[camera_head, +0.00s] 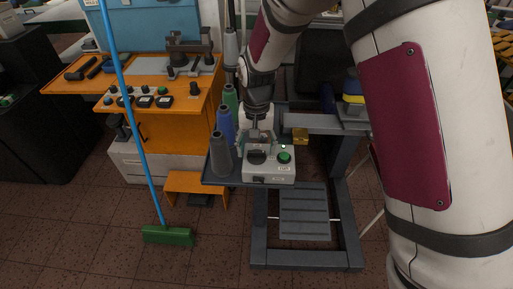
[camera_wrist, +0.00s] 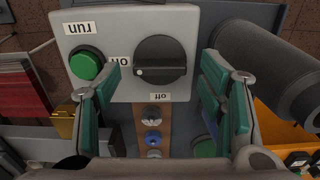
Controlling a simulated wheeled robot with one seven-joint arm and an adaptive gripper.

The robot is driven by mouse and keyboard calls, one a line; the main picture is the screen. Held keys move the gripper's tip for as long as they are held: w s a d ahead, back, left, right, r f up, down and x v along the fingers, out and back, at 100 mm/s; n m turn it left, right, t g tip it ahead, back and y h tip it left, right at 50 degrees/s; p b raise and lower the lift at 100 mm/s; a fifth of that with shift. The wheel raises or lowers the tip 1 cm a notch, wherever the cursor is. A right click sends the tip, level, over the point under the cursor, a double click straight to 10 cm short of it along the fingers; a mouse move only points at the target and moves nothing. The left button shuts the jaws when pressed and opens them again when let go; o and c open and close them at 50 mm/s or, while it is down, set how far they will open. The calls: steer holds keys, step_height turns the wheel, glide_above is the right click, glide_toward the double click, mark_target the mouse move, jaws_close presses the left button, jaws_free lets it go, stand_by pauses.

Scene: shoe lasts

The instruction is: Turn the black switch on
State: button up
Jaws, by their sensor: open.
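The black switch (camera_wrist: 160,61) is a round knob with a raised bar, on the white face of a control box (camera_wrist: 90,20). In the wrist view the bar lies nearly level, and its white dot is at the left end, towards the "on" label (camera_wrist: 121,61). The "off" label (camera_wrist: 161,96) is below the knob. My gripper (camera_wrist: 162,72) is open, with one finger on each side of the knob in this view; I see no clear contact. In the head view my gripper (camera_head: 257,140) is just above and behind the switch (camera_head: 257,157).
A green button (camera_wrist: 86,65) with a "run" label sits beside the switch. Grey, blue and green thread cones (camera_head: 221,155) stand close at the left of the box. An orange bench (camera_head: 190,100) with tools and a blue-handled broom (camera_head: 140,140) are farther left.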

mark_target(256, 151)
step_height(256, 151, up, 11)
stand_by(0.4)
steer(key=shift+r, duration=0.1)
steer(key=s+d+r+t, duration=0.3)
steer(key=s+d+r, duration=0.7)
steer(key=d+r, duration=0.3)
steer(key=s+d+r+t, duration=0.1)
steer(key=s+d, duration=0.2)
steer(key=s, duration=0.4)
steer(key=s+d+r+t, duration=0.1)
steer(key=s+d, duration=0.3)
steer(key=s, duration=0.3)
steer(key=shift+s+n, duration=0.25)
steer(key=shift+n, duration=0.05)
